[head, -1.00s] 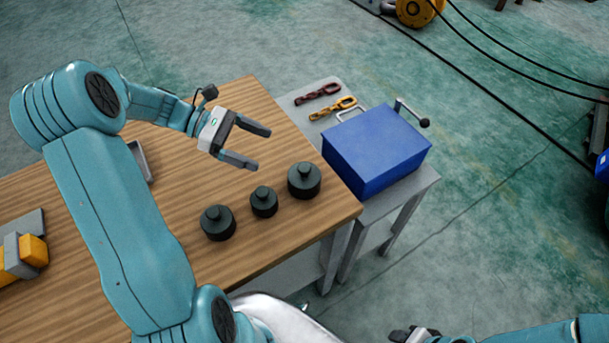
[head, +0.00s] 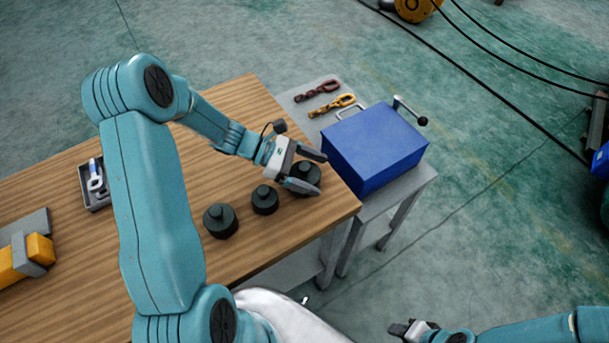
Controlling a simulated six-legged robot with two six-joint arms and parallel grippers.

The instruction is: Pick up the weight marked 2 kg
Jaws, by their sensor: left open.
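Three dark round weights with knobs stand in a row on the wooden table: a left one (head: 220,221), a smaller middle one (head: 265,200) and a right one (head: 309,174) near the table's right edge. No kg marking is readable on any of them. My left gripper (head: 320,173) is open at the right weight, its fingers partly hiding it. Whether the fingers touch the weight cannot be told. My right gripper (head: 405,331) is low at the bottom edge, away from the table; its jaws are unclear.
A grey tray (head: 84,187) with a tool and a yellow-grey part (head: 32,252) lie at the left of the table.

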